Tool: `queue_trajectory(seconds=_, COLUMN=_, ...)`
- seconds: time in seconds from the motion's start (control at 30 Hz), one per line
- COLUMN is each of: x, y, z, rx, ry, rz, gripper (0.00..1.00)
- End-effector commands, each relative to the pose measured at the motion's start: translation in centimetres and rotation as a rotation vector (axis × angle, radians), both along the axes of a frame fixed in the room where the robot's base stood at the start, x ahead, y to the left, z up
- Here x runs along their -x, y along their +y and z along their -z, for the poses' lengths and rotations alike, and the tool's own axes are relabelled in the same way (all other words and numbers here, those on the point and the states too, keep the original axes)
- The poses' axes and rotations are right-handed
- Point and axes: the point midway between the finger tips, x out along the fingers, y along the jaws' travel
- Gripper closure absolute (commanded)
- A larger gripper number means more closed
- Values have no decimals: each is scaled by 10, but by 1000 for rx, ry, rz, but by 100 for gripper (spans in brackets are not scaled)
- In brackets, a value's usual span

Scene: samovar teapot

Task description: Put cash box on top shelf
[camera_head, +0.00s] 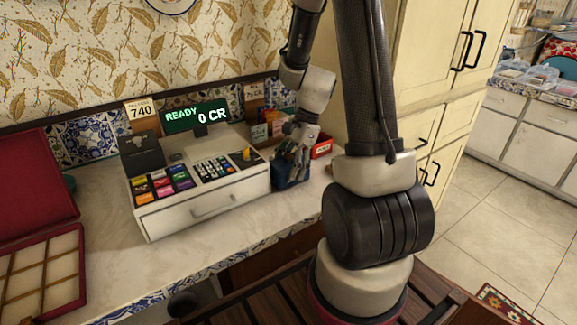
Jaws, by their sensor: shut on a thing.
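A small dark blue box (290,174) stands at the right end of the cash register on the counter; it may be the cash box. My gripper (292,152) points down at the top of this box and is shut on it, though the fingertips are small and partly hidden. I cannot tell whether the box rests on the counter or is slightly raised. A red box (321,148) sits just right of my gripper, partly behind my arm. I cannot make out a top shelf in this view.
The white cash register (205,207) with coloured keys and a green display (196,116) stands close left of my gripper. An open red case (42,268) lies at far left. Cream cabinets (428,50) stand right behind my arm. The counter's front left (112,268) is clear.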

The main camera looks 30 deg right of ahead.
Motion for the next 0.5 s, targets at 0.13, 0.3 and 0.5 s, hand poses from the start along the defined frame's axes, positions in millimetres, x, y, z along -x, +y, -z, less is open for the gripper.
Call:
queue_trajectory(seconds=0.13, x=-1, y=0, z=0, rx=1, ry=-2, rz=0, gripper=69)
queue_trajectory(seconds=0.3, x=0, y=0, z=3, rx=0, ry=-1, rz=0, gripper=69)
queue_trajectory(seconds=0.5, x=0, y=0, z=3, rx=0, ry=-1, rz=-1, gripper=31)
